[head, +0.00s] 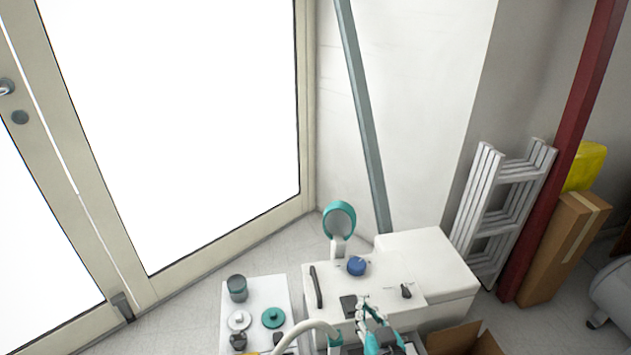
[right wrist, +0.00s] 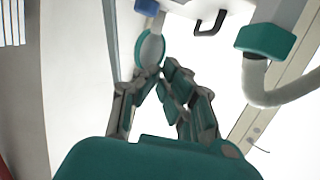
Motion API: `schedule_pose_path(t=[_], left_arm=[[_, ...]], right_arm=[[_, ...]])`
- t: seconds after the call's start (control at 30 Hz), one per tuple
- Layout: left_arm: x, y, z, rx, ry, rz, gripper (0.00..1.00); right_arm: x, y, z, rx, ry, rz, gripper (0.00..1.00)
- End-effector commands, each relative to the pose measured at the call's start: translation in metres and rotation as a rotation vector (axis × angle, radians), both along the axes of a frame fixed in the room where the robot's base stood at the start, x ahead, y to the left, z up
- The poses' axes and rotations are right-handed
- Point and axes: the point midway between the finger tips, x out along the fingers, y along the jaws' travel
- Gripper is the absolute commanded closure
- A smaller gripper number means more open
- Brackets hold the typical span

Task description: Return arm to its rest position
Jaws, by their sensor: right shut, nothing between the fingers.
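My right gripper (head: 368,308) is at the bottom of the head view, in front of the white compressor unit (head: 440,262). Its teal and grey fingers also fill the middle of the right wrist view (right wrist: 160,78), where they come together at the tips with nothing held. In the head view the unit has a blue knob (head: 357,266), a black handle and dark switches on its top. A round teal-rimmed part (head: 339,220) stands up behind it. My left gripper does not show.
A white surface (head: 261,292) left of the unit holds a dark jar (head: 237,288), a teal round part (head: 273,317) and other small parts. A white hose (head: 305,328) curves in front. An open cardboard box (head: 455,340) is at lower right. A folded ladder (head: 500,205) leans behind.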

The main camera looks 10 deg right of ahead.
Motion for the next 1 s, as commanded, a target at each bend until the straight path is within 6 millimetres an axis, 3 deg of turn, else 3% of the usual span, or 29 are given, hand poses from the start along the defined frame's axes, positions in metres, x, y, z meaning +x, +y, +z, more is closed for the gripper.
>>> schedule_pose_path(t=[0.13,0.27,0.4,0.6,0.83,1.0], left_arm=[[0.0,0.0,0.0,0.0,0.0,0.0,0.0],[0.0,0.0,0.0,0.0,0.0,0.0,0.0],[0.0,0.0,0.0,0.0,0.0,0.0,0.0],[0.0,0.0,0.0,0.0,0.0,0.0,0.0],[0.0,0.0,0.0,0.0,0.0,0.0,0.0],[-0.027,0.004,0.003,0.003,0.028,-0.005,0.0]], right_arm=[[-0.009,-0.003,-0.031,-0.013,0.087,-0.006,1.0],[-0.038,-0.009,-0.102,-0.048,0.296,-0.011,1.0],[-0.095,-0.015,-0.189,-0.093,0.581,0.005,1.0],[-0.175,-0.02,-0.265,-0.131,0.888,0.054,1.0],[-0.26,-0.023,-0.316,-0.148,1.159,0.121,1.0],[-0.288,-0.027,-0.314,-0.154,1.194,0.13,1.0]])
